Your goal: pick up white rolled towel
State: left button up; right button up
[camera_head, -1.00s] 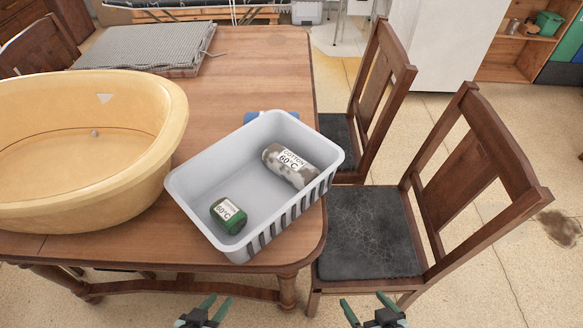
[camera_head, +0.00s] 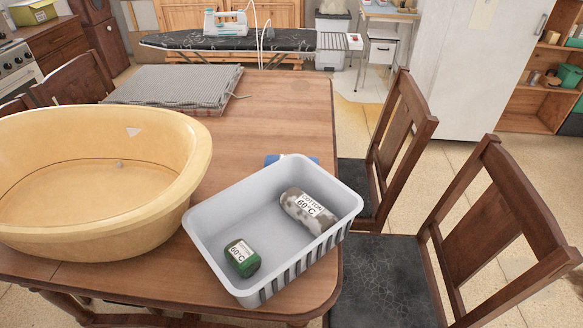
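A rolled towel (camera_head: 309,211), mottled white and grey-brown with a white "COTTON 60°C" label, lies in the right part of a grey plastic basket (camera_head: 222,200). A smaller green roll (camera_head: 242,258) with a white 60°C label lies in the basket's near left part, apart from the mottled roll. No plain white roll shows. The basket stands at the near right corner of the wooden table (camera_head: 277,113). Neither of my grippers is in view now.
A large yellow tub (camera_head: 180,185) stands left of the basket. A blue item (camera_head: 290,159) is partly hidden behind the basket. Wooden chairs (camera_head: 484,228) stand along the right side. The table's middle is clear.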

aim_at(316, 219)
jog(key=j, duration=0.3)
jog(key=l+u, duration=0.5)
jog(key=l, duration=0.55)
jog(key=k+l+u, duration=0.15)
jog(key=l, duration=0.25)
jog(key=k+l+u, duration=0.35)
jog(key=k+l, duration=0.2)
jog(key=l, duration=0.15)
